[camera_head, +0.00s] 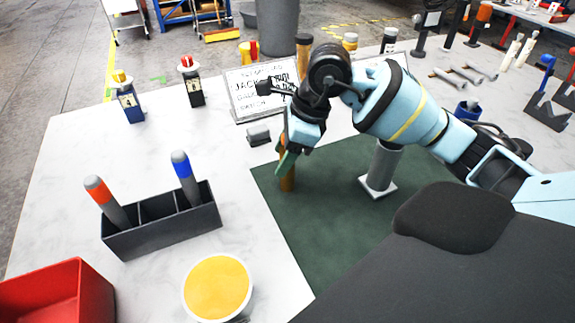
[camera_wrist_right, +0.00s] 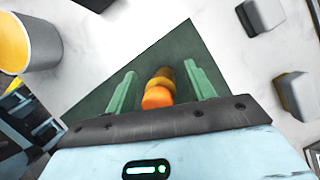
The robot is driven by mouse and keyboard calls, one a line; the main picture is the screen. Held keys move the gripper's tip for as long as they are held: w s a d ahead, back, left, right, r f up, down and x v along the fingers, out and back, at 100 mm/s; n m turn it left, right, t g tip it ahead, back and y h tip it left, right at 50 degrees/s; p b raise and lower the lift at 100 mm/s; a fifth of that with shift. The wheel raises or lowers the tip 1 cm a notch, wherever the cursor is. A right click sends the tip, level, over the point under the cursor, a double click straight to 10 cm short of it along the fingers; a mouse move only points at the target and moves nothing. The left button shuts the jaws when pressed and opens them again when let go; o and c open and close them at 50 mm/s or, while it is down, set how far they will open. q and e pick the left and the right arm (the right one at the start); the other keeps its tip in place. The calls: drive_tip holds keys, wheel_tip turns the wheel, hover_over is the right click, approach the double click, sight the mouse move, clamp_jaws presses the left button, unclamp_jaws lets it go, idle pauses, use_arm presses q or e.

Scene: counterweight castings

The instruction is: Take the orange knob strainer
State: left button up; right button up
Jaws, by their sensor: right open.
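The orange knob strainer shows in the right wrist view as a round orange knob (camera_wrist_right: 158,97) with tan-yellow parts behind it. In the head view, its orange-brown body (camera_head: 288,180) stands on the dark green mat (camera_head: 330,245), its upper part hidden by my gripper. My right gripper (camera_head: 287,158) points down over it. In the wrist view, its two green fingers (camera_wrist_right: 161,82) are apart, one on each side of the knob, with mat visible between each finger and the knob. My left gripper is not in view.
A grey post (camera_head: 383,165) on a white base stands right of the strainer. A small grey block (camera_head: 258,136) and a sign (camera_head: 250,92) are behind. A black rack (camera_head: 165,235), a yellow-topped tub (camera_head: 217,287) and a red bin (camera_head: 45,297) stand left. Mat in front is clear.

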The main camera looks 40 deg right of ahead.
drive_tip(key=shift+c, duration=0.2)
drive_tip(key=c, duration=1)
drive_tip(key=shift+r, duration=0.1)
drive_tip(key=shift+r, duration=0.55)
drive_tip(key=shift+s+r, duration=0.25)
drive_tip(key=shift+r, duration=0.3)
drive_tip(key=shift+s+r, duration=0.2)
drive_tip(key=shift+r, duration=0.35)
drive_tip(key=s+b, duration=0.2)
drive_tip(key=s, duration=0.3)
drive_tip(key=s+r+b, duration=0.1)
drive_tip(key=s+b, duration=0.2)
drive_tip(key=s, duration=0.2)
drive_tip(key=s+b, duration=0.3)
drive_tip(key=s, duration=0.2)
drive_tip(key=shift+d+r, duration=0.25)
